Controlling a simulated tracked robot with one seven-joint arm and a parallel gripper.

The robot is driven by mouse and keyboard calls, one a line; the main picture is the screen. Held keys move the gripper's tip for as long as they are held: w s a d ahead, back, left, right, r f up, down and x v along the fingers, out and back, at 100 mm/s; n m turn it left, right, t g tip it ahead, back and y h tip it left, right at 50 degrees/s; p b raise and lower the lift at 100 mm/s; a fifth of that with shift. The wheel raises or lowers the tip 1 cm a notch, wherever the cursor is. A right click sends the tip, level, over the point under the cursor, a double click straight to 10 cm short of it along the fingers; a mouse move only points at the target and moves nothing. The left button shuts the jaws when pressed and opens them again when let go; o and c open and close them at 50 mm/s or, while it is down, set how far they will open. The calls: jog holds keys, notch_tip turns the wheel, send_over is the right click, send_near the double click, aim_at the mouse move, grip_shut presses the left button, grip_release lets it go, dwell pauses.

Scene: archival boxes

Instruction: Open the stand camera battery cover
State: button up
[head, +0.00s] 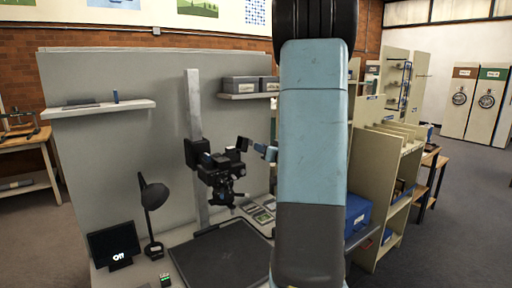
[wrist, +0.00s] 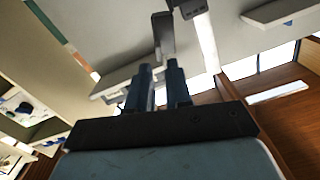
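The stand camera (head: 220,172) is a black unit on a pale upright column (head: 195,120) in the head view, left of my arm. A small dark block (head: 243,144) sticks out from its right side; I cannot tell whether it is the battery cover. My gripper (head: 264,150) has blue fingers just right of that block, mostly hidden behind my arm. In the wrist view the two fingers (wrist: 160,66) stand apart with a narrow gap. A grey, flap-like piece (wrist: 163,34) lies just beyond the fingertips, and I cannot tell whether it touches them.
A dark mat (head: 220,255) lies on the desk below the camera. A desk lamp (head: 150,205) and a monitor reading "Off" (head: 114,245) stand at the left. Wall shelves (head: 98,108) flank the column. A blue box (head: 357,212) and shelving (head: 375,170) stand at the right.

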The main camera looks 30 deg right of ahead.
jog(key=s, duration=0.8)
jog(key=shift+d, duration=0.15)
jog(key=shift+s, duration=0.1)
